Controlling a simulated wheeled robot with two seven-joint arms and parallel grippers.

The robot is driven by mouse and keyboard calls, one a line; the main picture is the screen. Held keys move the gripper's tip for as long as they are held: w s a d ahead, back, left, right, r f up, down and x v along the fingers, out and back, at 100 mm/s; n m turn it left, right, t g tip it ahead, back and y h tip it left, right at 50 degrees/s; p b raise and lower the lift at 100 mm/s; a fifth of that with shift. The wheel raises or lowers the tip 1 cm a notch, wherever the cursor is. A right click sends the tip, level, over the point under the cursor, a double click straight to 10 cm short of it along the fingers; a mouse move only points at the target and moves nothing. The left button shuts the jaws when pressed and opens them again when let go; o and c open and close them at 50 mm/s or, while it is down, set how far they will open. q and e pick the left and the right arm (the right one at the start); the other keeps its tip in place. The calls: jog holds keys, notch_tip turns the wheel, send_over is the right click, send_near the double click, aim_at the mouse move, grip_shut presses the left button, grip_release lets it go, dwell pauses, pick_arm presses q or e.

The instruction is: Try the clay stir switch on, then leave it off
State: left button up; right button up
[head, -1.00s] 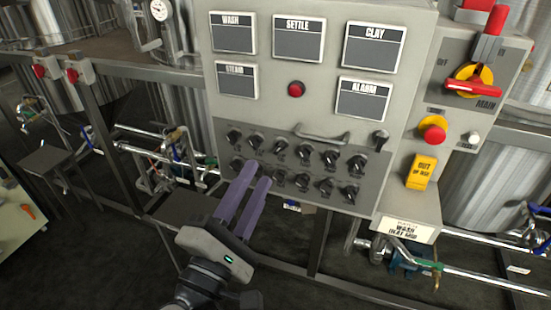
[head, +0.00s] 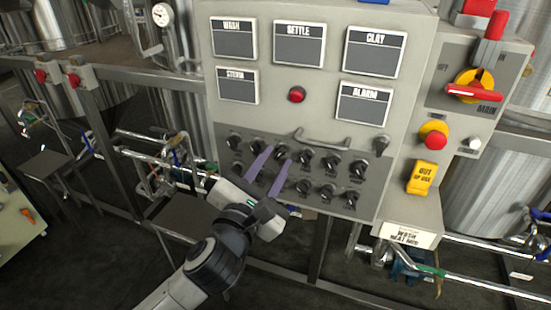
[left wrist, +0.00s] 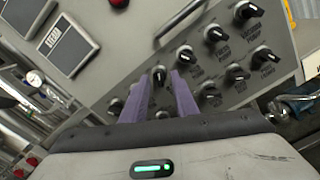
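The grey control panel (head: 225,113) carries two rows of black rotary switches. My left gripper (head: 278,157) reaches the panel from below, its two purple fingers apart. One black switch knob (left wrist: 159,73) shows between the fingertips in the left wrist view; contact with it cannot be told. In the head view an upper-row switch (head: 281,149) shows just by the fingertips. The switch labels are too small to read, so I cannot tell which is the clay stir switch. A dark screen titled CLAY (head: 373,52) is at the upper right. My right gripper is not in view.
A metal handle (head: 335,142) sticks out above the switches. A red button (head: 297,94) is higher up. Pipes run below.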

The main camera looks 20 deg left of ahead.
pick_arm(q)
jog(key=shift+w, duration=0.65)
grip_shut()
